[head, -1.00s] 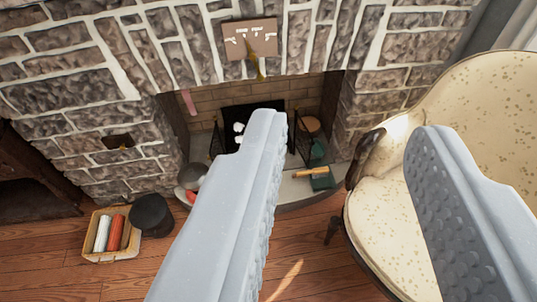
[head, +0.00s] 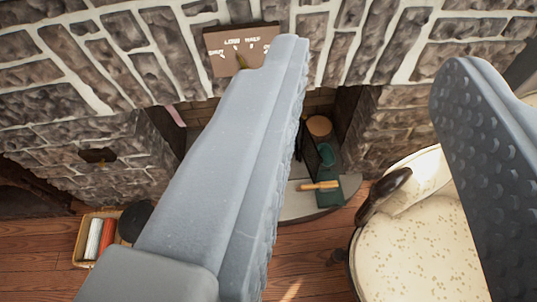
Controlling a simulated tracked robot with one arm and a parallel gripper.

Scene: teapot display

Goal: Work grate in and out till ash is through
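My gripper (head: 369,62) is open and empty. Its two grey fingers reach up the head view, high over the floor and apart from everything. Behind them is the stone fireplace, with its dark opening (head: 348,112) partly in view. The left finger covers most of the opening, so I cannot see the grate or any ash. A brown plaque (head: 226,48) with white lettering and marks is on the stonework above, partly hidden by the left fingertip. A small brass-coloured pointer shows at its lower edge.
On the hearth (head: 292,208) are a green dustpan (head: 328,196) and a yellow-handled brush (head: 318,185). A round wooden-looking thing (head: 319,126) is in the opening. A cream armchair (head: 415,245) stands at right. A basket (head: 80,252) and black bucket (head: 130,222) stand at left.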

